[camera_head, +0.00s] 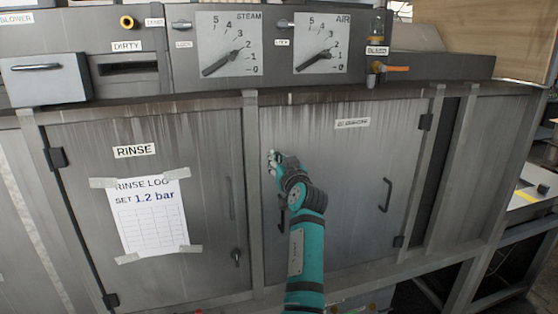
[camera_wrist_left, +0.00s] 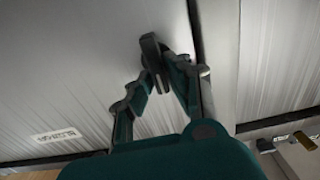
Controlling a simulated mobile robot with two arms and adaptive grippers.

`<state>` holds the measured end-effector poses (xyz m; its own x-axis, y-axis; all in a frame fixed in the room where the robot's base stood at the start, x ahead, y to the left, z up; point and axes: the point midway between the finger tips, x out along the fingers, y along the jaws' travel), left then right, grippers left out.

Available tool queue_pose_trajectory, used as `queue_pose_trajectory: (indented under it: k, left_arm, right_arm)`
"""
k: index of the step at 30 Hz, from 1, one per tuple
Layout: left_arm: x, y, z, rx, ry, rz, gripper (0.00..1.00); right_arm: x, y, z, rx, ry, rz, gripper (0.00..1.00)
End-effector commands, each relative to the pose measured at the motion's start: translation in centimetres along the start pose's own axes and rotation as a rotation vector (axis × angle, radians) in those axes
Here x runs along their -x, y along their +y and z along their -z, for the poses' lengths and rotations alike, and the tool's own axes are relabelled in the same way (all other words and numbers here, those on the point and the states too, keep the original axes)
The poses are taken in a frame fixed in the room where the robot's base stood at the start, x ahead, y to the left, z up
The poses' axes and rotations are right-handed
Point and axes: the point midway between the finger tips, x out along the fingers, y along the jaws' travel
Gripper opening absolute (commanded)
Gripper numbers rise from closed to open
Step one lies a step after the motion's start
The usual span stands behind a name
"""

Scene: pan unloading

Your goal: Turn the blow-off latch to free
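The blow-off latch (camera_wrist_left: 150,47) is a small dark lever near the edge of a grey metal door. In the left wrist view it stands between my left gripper's fingertips (camera_wrist_left: 163,76). The fingers converge closely on it, one on each side, and look shut on it. The door's label (camera_head: 352,123) also shows upside down in the left wrist view (camera_wrist_left: 57,135). My right gripper is not in view.
The rinse door (camera_head: 90,210) at left carries a taped paper log (camera_head: 150,215) and a dark handle (camera_head: 236,257). A bar handle (camera_head: 386,195) is at the blow-off door's right. Steam (camera_head: 229,45) and air (camera_head: 322,43) dials sit above. Both doors appear closed.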

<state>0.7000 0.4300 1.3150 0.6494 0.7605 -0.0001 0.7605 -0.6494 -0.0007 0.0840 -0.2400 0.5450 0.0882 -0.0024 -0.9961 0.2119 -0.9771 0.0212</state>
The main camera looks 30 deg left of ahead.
Motion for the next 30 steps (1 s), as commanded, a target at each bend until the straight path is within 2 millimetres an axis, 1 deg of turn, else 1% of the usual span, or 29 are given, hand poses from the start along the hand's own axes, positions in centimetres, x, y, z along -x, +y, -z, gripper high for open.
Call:
queue_pose_trajectory:
  k: [1,3,11,17,23,30]
  left_arm:
    - [0.0,0.0,0.0,0.0,0.0,0.0,0.06]
    - [0.0,0.0,0.0,0.0,0.0,0.0,0.0]
    - [0.0,0.0,0.0,-0.005,0.0,0.0,0.0]
    - [-0.1,0.0,-0.1,-0.054,0.0,0.001,0.0]
    - [-0.1,0.2,0.0,-0.178,0.001,0.001,0.0]
    - [-0.1,0.5,0.0,-0.394,0.003,0.001,0.0]
  right_arm:
    - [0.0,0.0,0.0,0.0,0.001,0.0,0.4]
    - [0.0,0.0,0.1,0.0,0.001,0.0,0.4]
    - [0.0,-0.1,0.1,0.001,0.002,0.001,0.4]
    - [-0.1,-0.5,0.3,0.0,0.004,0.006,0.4]
    - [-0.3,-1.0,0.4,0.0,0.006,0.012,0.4]
    - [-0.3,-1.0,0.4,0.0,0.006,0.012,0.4]
